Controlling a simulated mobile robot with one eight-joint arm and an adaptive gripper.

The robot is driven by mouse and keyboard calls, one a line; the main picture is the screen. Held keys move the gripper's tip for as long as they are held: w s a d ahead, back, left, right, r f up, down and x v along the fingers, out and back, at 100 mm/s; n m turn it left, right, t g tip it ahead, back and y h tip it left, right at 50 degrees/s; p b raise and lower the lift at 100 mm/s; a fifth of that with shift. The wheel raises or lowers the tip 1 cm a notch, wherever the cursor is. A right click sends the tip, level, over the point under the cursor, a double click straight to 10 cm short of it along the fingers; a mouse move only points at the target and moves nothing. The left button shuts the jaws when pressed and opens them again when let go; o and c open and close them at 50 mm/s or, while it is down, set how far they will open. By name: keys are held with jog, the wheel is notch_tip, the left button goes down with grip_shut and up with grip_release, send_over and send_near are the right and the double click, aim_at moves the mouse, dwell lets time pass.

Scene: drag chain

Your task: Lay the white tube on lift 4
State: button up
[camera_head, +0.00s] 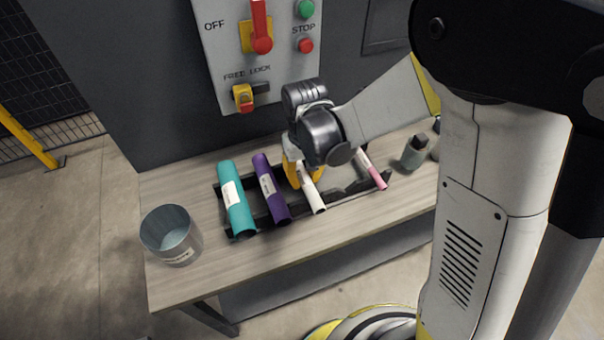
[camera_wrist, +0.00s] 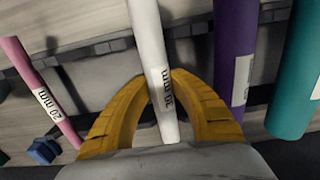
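The white tube (camera_head: 313,193) lies along the dark rack (camera_head: 262,221) on the bench, to the right of the purple tube; its far part is hidden behind my gripper (camera_head: 298,178). In the wrist view the white tube (camera_wrist: 150,38) carries a size label and passes between the yellow fingertips of my gripper (camera_wrist: 161,80). The fingertips press close on both its sides. I cannot tell whether the tube is clear of the rack. No lift numbers are readable.
A teal tube (camera_head: 236,200), a purple tube (camera_head: 271,190) and a thin pink tube (camera_head: 371,169) lie in the rack. A gap separates white and pink. A metal can (camera_head: 171,237) stands at left, a grey bottle (camera_head: 413,153) at right. A switch panel (camera_head: 220,45) rises behind.

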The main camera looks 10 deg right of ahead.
aim_at(305, 175)
grip_shut()
jog(key=shift+r+p, duration=2.2)
jog(key=shift+r, duration=0.85)
